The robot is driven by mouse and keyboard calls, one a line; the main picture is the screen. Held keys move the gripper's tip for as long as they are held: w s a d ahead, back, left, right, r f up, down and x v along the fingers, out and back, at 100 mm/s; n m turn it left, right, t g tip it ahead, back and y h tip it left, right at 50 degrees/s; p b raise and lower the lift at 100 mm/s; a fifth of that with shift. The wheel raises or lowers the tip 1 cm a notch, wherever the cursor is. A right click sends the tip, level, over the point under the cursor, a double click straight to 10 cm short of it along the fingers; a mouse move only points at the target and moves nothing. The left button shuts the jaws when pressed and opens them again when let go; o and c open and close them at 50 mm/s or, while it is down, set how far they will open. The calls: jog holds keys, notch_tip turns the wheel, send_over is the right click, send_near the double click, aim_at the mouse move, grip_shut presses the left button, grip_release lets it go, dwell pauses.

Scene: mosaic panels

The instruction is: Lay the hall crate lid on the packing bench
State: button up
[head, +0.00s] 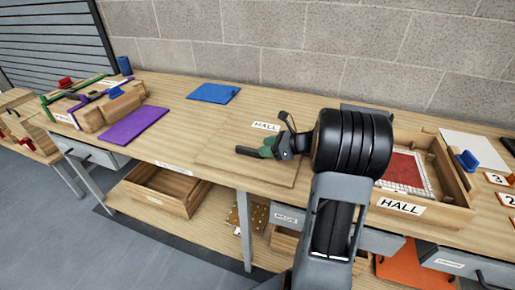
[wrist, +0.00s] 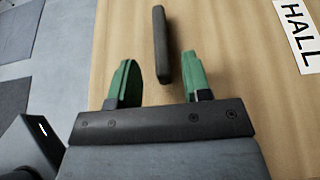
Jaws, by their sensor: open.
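The hall crate lid (head: 225,160) is a flat wooden panel with a HALL label (head: 266,126), lying on the packing bench (head: 165,95). My gripper (head: 268,150) is above the lid. In the wrist view its two green fingers (wrist: 160,70) stand apart. A dark bar handle (wrist: 161,45) on the lid lies between and beyond the fingertips, with a gap on each side. The label also shows at the right of the wrist view (wrist: 298,32). The hall crate (head: 400,206) stands open at the right, with a red and white mosaic panel (head: 400,172) inside. My arm hides part of the crate.
A purple sheet (head: 135,125) and a blue sheet (head: 214,92) lie left of and behind the lid. A wooden crate with coloured clamps (head: 110,108) stands at the left. An empty wooden box (head: 160,190) sits on the lower shelf. A block wall backs the bench.

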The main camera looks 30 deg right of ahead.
jog(key=v, duration=0.6)
jog(key=a+n+g, duration=0.1)
jog(key=a, duration=0.1)
jog(key=s+a+n+g, duration=0.1)
jog(key=a+n, duration=0.1)
jog(key=s+a+n+g, duration=0.1)
jog(key=a+n, duration=0.1)
jog(key=shift+s+a+r+h, duration=0.1)
jog(key=shift+s+a+h, duration=0.1)
jog(key=shift+a+h, duration=0.15)
jog(key=s+a+n+g+h, duration=0.1)
jog(key=s+a+n+h, duration=0.3)
jog(key=n, duration=0.7)
jog(key=s+a+f+n+g+h, duration=0.1)
jog(key=s+a+n+g+h, duration=0.1)
jog(key=s+a+n+h, duration=0.3)
jog(key=s+a+n, duration=0.2)
jog(key=s+n, duration=0.2)
jog(key=n, duration=0.2)
jog(key=shift+a, duration=0.25)
